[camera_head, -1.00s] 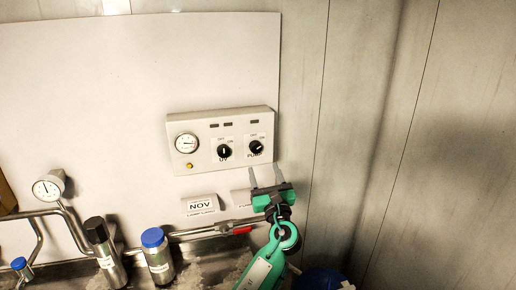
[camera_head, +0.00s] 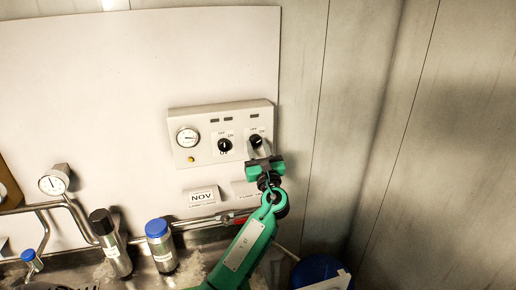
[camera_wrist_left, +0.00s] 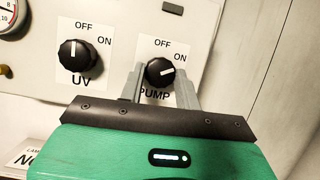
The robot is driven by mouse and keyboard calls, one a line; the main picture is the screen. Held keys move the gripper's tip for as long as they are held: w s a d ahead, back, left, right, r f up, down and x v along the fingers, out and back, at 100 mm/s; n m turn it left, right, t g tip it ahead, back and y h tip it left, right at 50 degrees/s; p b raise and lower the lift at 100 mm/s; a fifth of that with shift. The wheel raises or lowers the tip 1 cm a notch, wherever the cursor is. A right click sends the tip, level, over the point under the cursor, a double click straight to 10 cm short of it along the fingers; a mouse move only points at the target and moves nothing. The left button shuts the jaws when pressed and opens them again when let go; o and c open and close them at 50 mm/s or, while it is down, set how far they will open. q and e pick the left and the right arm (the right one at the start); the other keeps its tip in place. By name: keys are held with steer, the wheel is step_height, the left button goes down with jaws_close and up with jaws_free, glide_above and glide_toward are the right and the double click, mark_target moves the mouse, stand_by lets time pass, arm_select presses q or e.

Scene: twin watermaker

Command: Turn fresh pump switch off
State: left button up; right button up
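The pump switch (camera_head: 256,140) is a black round knob labelled PUMP on the right of the white control panel (camera_head: 200,121). In the left wrist view the pump knob (camera_wrist_left: 158,72) has its white mark pointing right, toward the ON side. My left gripper (camera_head: 259,145) is green with grey fingers and sits in front of the knob, coming from below. In the left wrist view my left gripper (camera_wrist_left: 161,80) has its fingers apart, one at each side of the knob. I cannot tell whether they touch it. My right gripper is not in view.
The UV knob (camera_wrist_left: 78,55) sits left of the pump knob, its mark pointing up. A gauge (camera_head: 187,137) is at the panel's left. Blue-capped (camera_head: 160,245) and black-capped (camera_head: 110,243) cylinders and pipes stand below left. The grey wall (camera_head: 350,120) at right is bare.

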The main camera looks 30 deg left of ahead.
arm_select(q)
steer(key=shift+c, duration=0.6)
steer(key=shift+f+n+b, duration=0.25)
steer(key=shift+n+b, duration=0.25)
steer(key=shift+b, duration=0.3)
steer(key=n+g+b, duration=0.2)
steer(key=n+b, duration=0.2)
steer(key=n+g+y+b, duration=0.1)
steer(key=n+g+b, duration=0.1)
steer(key=n+b, duration=0.1)
steer(key=n+g+y+b, duration=0.1)
steer(key=n+b, duration=0.3)
steer(key=b, duration=0.1)
steer(key=shift+w+d+r+n+g, duration=0.1)
steer(key=shift+w+d+n+g, duration=0.2)
steer(key=shift+g, duration=0.1)
steer(key=shift+r+n+g+b, duration=0.25)
steer(key=shift+n+g+b, duration=0.45)
steer(key=shift+n+b, duration=0.65)
steer(key=shift+n, duration=0.55)
steer(key=o, duration=1)
steer(key=shift+r, duration=0.1)
steer(key=shift+c, duration=0.2)
